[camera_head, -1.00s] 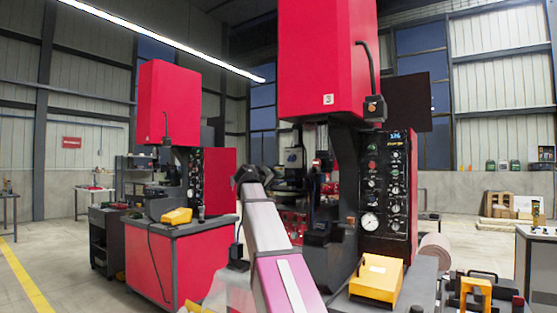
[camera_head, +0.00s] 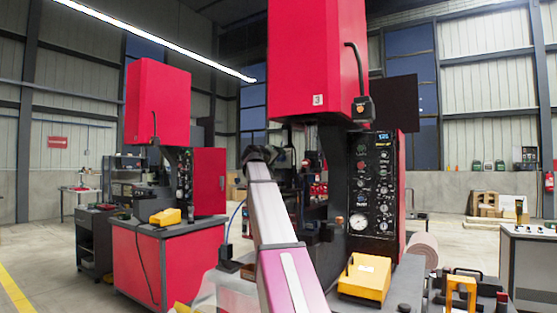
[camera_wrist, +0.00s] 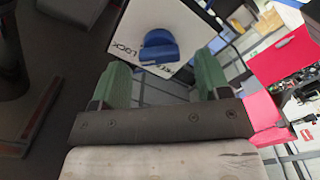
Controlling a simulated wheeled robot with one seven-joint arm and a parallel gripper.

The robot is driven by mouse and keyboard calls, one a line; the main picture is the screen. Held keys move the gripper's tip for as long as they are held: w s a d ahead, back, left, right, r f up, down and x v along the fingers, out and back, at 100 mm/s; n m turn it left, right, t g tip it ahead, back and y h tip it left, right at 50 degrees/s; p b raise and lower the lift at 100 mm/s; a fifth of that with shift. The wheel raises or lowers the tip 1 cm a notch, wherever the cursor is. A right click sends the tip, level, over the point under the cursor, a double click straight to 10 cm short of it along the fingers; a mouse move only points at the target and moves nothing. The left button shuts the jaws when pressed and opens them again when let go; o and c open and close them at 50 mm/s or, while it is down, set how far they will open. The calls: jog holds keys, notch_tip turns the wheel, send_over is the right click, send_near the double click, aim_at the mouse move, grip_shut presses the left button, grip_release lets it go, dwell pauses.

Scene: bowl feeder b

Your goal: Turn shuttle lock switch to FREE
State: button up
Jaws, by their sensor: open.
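A blue rotary switch knob (camera_wrist: 160,47) sits on a white plate (camera_wrist: 182,22) in the wrist view. The word LOCK (camera_wrist: 127,48) is printed beside it. A second, partly hidden label (camera_wrist: 182,65) lies lower right of the knob, near the right finger. I cannot tell for sure which label the knob points to. My gripper (camera_wrist: 163,80) is open, with its two green fingers apart and pointing towards the plate. The knob lies ahead of the gap between them, and nothing is between the fingers. In the head view, my arm hides the switch and my fingers cannot be made out.
A tall red machine (camera_head: 312,65) marked 3 stands behind my arm, with a black control panel (camera_head: 374,185). A yellow box (camera_head: 365,277) lies at its front right. A second red machine (camera_head: 158,105) stands to the left. Open floor (camera_head: 40,250) lies at the far left.

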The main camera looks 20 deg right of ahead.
jog(key=shift+x, duration=1.05)
jog(key=c, duration=0.9)
jog(key=shift+c, duration=0.2)
